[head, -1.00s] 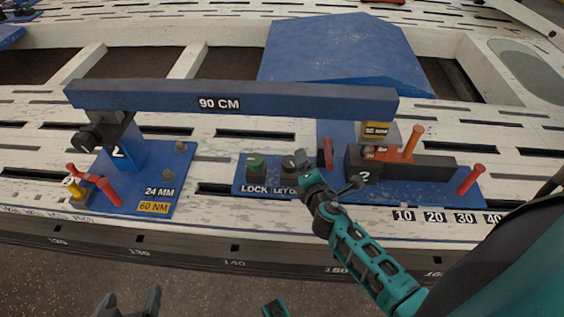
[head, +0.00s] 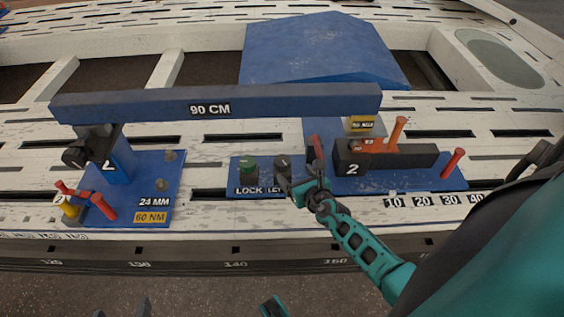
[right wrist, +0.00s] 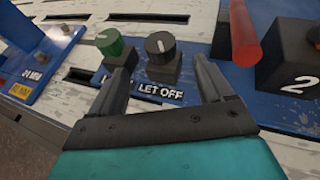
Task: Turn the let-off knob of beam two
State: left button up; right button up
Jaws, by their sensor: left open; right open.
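The let-off knob (head: 284,163) is black with a pale pointer mark and sits on a dark block on the blue plate of beam two. In the right wrist view the knob (right wrist: 160,45) stands behind its LET OFF label, between the fingers in the picture. My right gripper (head: 295,186) is open and empty just in front of it; the open fingers (right wrist: 162,68) show a gap on either side of the knob. Contact cannot be seen. My left gripper (head: 121,310) is open and empty at the bottom edge, far from the knob.
The green LOCK knob (head: 248,169) is just left of the let-off knob. A red peg (head: 317,148) and a block marked 2 (head: 352,160) stand to its right. The blue 90 CM beam (head: 215,104) spans behind. A left blue plate (head: 150,190) carries red levers.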

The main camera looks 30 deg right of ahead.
aim_at(285, 165)
jog(key=b+x, duration=0.3)
jog(key=x, duration=0.4)
jog(key=shift+w+f+b, duration=0.15)
jog(key=shift+f+b, duration=0.1)
jog(key=shift+b, duration=0.15)
jog(key=shift+b+x, duration=0.75)
jog(key=shift+x, duration=0.4)
jog(key=shift+w+d+f+b, duration=0.1)
jog(key=shift+w+b, duration=0.2)
jog(key=shift+w, duration=0.4)
pick_arm(q)
jog(key=shift+h, duration=0.3)
jog(key=f, duration=0.1)
jog(key=d+f, duration=0.1)
jog(key=f, duration=0.2)
jog(key=shift+w+d, duration=0.25)
jog(key=shift+w, duration=0.05)
